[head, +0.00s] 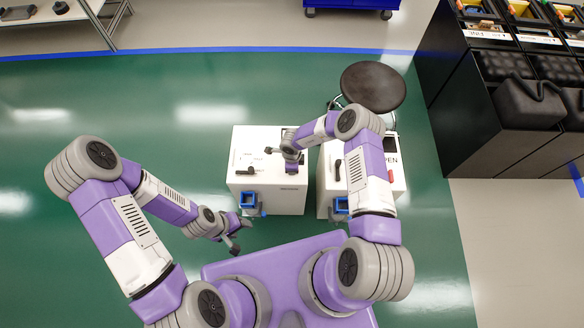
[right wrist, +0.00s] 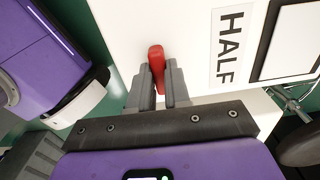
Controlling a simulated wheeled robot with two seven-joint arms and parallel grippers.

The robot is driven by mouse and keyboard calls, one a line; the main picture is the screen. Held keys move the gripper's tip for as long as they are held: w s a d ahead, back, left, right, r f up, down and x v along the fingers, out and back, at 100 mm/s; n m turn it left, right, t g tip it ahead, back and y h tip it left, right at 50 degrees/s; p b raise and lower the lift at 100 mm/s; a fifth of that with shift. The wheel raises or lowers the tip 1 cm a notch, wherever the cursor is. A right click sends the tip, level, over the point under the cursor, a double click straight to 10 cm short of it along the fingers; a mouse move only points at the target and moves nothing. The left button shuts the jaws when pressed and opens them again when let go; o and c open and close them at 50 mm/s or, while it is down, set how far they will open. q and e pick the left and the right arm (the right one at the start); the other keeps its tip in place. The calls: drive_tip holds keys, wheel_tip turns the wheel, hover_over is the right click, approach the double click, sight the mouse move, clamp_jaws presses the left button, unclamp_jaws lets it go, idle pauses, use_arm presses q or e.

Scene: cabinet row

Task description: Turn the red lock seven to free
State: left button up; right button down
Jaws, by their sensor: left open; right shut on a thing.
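The red lock handle (right wrist: 156,56) sits on a white cabinet face in the right wrist view. My right gripper (right wrist: 157,78) is shut on it, one finger on each side. A label reading HALF (right wrist: 230,47) is to the right of the handle. In the head view my right gripper (head: 291,157) is over the left white cabinet (head: 264,196), and the handle it grips is hidden there. My left gripper (head: 236,235) is open and empty, low in front of the left cabinet.
The right white cabinet (head: 396,184) stands close by, with a black lever (head: 338,170) and a small red part (head: 390,176). A black round stool (head: 373,86) is behind the cabinets. A black shelf unit (head: 500,140) stands at right. Green floor at left is clear.

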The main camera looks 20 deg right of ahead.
drive_tip(key=c, duration=1.1)
unclamp_jaws()
wheel_tip(320, 180, up, 8)
drive_tip(key=shift+f+p, duration=0.2)
drive_tip(key=shift+p, duration=1.05)
